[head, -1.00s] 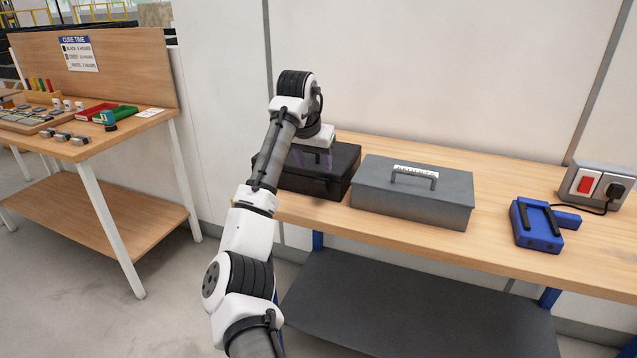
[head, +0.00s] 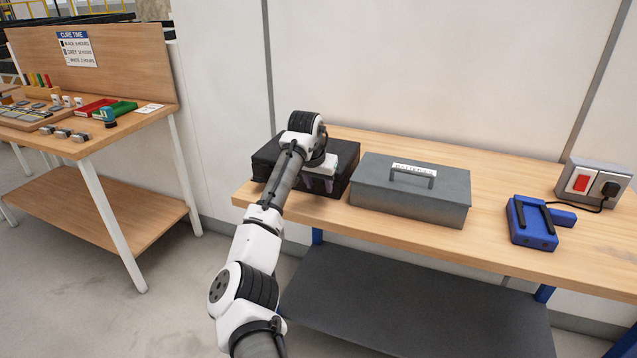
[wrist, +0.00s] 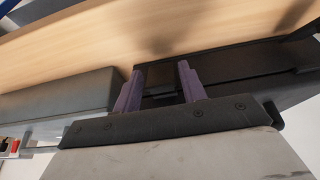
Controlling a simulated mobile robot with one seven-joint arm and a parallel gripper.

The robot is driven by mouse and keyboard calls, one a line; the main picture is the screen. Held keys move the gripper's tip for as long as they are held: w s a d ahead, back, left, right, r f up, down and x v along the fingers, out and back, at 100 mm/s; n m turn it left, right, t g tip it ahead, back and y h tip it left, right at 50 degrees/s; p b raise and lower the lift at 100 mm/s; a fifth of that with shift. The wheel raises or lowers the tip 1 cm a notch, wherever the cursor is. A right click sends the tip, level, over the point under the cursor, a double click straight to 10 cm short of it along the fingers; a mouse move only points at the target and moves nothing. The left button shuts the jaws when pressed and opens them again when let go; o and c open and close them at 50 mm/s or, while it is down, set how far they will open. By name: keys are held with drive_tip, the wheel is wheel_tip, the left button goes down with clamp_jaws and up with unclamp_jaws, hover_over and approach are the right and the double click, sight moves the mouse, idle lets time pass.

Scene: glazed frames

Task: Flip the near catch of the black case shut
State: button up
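The black case (head: 265,157) lies on the wooden bench, left of the grey toolbox, its lid down. My gripper (head: 317,184) is low at the right part of the case's front side, fingers pointing down. In the wrist view the two purple fingers of my gripper (wrist: 160,88) stand apart, one on each side of a dark block-like piece (wrist: 160,76) on the black case (wrist: 245,62). This piece looks like the catch, but its position, flipped up or down, is hard to tell. I cannot tell whether the fingers touch it. My arm hides part of the case.
The grey toolbox (head: 411,203) with a top handle stands close to the right of my gripper; it also shows in the wrist view (wrist: 60,105). A blue device (head: 531,228) and a socket box (head: 590,165) are further right.

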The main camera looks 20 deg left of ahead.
drive_tip(key=c, duration=0.7)
drive_tip(key=shift+o, duration=0.2)
drive_tip(key=p, duration=0.2)
drive_tip(key=r+p, duration=0.1)
drive_tip(key=shift+w+r+g+p, duration=0.1)
drive_tip(key=shift+w+g+p, duration=0.15)
drive_tip(key=shift+g+p, duration=0.15)
drive_tip(key=shift+w+g+p, duration=0.25)
drive_tip(key=shift+g+p, duration=0.25)
drive_tip(key=shift+p, duration=0.6)
drive_tip(key=shift+w+f+g+p, duration=0.1)
drive_tip(key=shift+f+g+p, duration=0.1)
drive_tip(key=shift+g+p, duration=0.35)
drive_tip(key=shift+f, duration=0.1)
drive_tip(key=o, duration=1)
